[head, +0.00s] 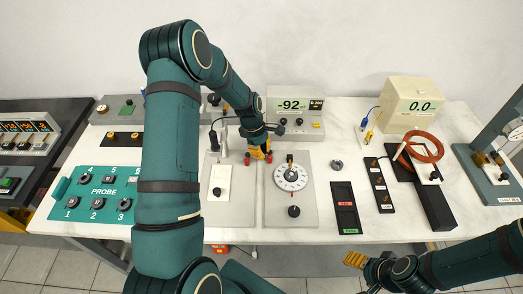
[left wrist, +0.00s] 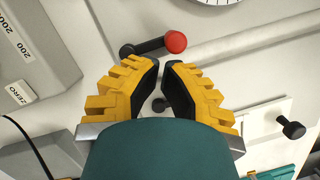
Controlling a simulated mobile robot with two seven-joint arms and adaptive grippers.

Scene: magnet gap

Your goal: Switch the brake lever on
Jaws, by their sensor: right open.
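A short black lever with a red knob (left wrist: 175,42) lies just beyond the fingertips in the left wrist view. No label on it is readable, so I cannot confirm it is the brake lever. My left gripper (head: 259,154) points down over the back of the grey plates, left of the white dial; it also shows in the left wrist view (left wrist: 162,64). Its yellow fingertips are close together with a narrow gap, and no object shows gripped. Small red spots show beside it in the head view. My right gripper (head: 354,260) is open, in front of the table.
The white dial (head: 291,175) and a black knob (head: 294,211) sit on the plate to the right. A "-92" readout (head: 293,105) stands behind. The teal PROBE box (head: 90,190) is at left. A black red-green panel (head: 345,208) and an orange cable coil (head: 424,146) are at right.

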